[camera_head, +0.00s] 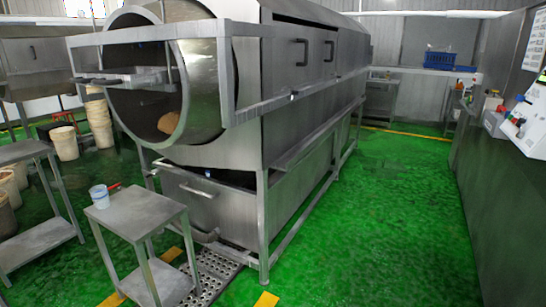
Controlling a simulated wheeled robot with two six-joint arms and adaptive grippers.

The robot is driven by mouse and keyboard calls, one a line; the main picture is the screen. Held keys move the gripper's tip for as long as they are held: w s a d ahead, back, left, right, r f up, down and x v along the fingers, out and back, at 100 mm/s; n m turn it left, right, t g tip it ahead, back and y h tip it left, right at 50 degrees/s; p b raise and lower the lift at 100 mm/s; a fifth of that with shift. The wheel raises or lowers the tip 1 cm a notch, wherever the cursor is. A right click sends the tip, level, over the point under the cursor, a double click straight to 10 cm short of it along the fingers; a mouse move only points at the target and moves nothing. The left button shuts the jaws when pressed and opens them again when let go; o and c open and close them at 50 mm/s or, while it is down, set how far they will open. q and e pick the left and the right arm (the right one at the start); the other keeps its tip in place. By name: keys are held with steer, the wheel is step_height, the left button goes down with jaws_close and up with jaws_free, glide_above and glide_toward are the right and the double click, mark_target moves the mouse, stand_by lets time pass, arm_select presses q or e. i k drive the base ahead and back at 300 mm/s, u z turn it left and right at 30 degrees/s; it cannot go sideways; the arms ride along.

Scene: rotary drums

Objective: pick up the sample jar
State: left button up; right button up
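A small pale blue and white jar (99,196), which looks like the sample jar, stands upright on the left part of a small grey metal table (140,214). A small red item (115,187) lies close behind it to the right; whether they touch is unclear. Neither of my grippers shows in the head view, and nothing is seen holding the jar.
A large steel rotary drum machine (270,100) stands behind the table, with a perforated step (212,276) at its foot. A metal rack (35,225) and several beige buckets (65,143) are at left. Green floor (390,230) is clear to the right.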

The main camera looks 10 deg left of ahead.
mark_target(100, 196)
steer(key=u, duration=0.25)
steer(key=i, duration=1.2)
steer(key=u, duration=1)
steer(key=i, duration=0.9)
steer(key=u, duration=1.4)
steer(key=i, duration=0.65)
steer(key=u, duration=0.4)
